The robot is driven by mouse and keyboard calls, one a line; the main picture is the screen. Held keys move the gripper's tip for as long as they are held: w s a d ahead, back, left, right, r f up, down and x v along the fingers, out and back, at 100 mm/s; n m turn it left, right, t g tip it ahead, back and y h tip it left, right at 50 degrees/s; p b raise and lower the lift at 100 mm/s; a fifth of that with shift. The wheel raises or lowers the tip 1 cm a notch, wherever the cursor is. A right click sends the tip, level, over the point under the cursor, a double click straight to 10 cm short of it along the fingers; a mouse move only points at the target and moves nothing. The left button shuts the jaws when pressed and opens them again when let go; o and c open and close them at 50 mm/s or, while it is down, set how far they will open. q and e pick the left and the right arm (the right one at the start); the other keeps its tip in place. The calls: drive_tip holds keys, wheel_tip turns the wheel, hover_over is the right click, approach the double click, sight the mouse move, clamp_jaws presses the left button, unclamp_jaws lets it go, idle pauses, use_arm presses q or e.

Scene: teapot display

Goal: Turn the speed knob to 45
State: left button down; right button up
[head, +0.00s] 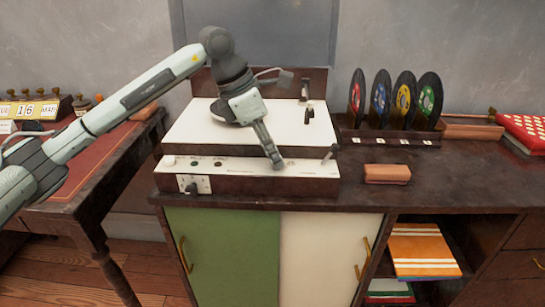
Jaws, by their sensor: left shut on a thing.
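A white-topped record player (185,132) with a long white control panel (235,169) along its front stands on the dark cabinet. My left gripper (277,164) reaches down from above to the right half of this panel. It is shut on the speed knob, which its fingertips hide almost fully. The knob's marks and setting are too small or covered to read. My right gripper is not in view.
A switch lever (330,153) stands at the panel's right end. A black knob (192,188) sits on the front left plate. A brown block (387,174) lies to the right, with several upright discs in a rack (390,138) behind. The cabinet top (450,183) is clear at right.

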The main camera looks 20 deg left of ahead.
use_arm(q)
drive_tip(key=m, duration=0.1)
drive_tip(key=m+g, duration=0.1)
drive_tip(key=m, duration=0.1)
drive_tip(key=shift+w+m+h+b, duration=0.2)
drive_tip(key=shift+m+h+b, duration=0.1)
drive_tip(key=shift+m+g, duration=0.7)
drive_tip(key=shift+m, duration=0.7)
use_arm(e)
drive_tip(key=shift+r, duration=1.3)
use_arm(q)
drive_tip(key=shift+w, duration=0.1)
drive_tip(key=c, duration=1.3)
unclamp_jaws()
